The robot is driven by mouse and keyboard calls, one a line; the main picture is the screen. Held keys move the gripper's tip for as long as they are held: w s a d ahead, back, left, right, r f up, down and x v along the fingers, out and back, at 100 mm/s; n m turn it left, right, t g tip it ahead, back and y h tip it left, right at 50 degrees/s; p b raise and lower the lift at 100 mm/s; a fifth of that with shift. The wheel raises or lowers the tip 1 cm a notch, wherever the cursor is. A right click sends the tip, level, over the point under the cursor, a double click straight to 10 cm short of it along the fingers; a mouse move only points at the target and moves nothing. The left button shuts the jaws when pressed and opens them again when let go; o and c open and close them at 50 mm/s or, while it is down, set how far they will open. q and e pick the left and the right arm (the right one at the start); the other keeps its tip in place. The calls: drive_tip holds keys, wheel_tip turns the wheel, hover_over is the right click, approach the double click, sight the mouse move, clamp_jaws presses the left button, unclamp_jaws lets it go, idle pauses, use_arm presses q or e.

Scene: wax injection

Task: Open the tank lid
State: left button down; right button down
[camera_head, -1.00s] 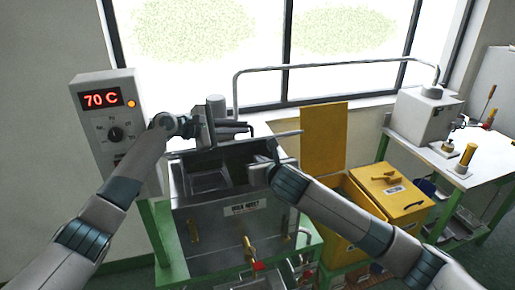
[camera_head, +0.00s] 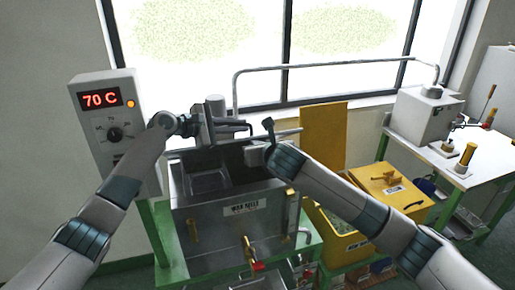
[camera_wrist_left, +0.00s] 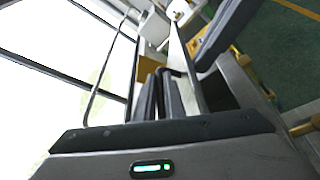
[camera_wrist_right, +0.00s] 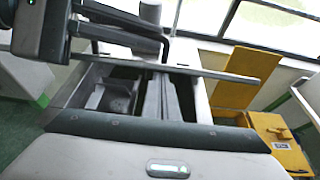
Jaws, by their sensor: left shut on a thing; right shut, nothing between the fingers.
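The metal tank (camera_head: 235,215) stands in the middle of the head view, with its dark inside and a grey tray in it visible from above. A long thin bar-like edge (camera_head: 288,133), apparently the lid seen nearly edge-on, runs along the tank's back; it also crosses the right wrist view (camera_wrist_right: 225,76). My left gripper (camera_head: 245,127) is at this edge, above the back of the tank, shut on what looks like the lid. My right gripper (camera_head: 268,125) is shut and empty, pointing up over the tank's right rear side. Its closed fingers show in the right wrist view (camera_wrist_right: 163,98).
A control box (camera_head: 103,110) reading 70 C stands at the left. Yellow bins (camera_head: 395,195) with an upright yellow panel (camera_head: 325,135) are at the right. A bench (camera_head: 455,165) with a small machine (camera_head: 422,115) stands farther right. A pipe rail (camera_head: 335,66) runs before the window.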

use_arm(q)
drive_tip(key=shift+s+d+f, duration=0.15)
drive_tip(key=shift+d+f, duration=0.05)
drive_tip(key=shift+f, duration=0.3)
drive_tip(key=c, duration=1.8)
unclamp_jaws()
drive_tip(key=shift+f, duration=0.15)
drive_tip(key=shift+c, duration=0.2)
drive_tip(key=shift+a, duration=0.1)
drive_tip(key=shift+r, duration=0.75)
wheel_tip(320, 180, up, 10)
drive_tip(key=shift+a+f, duration=0.1)
drive_tip(key=shift+f, duration=0.05)
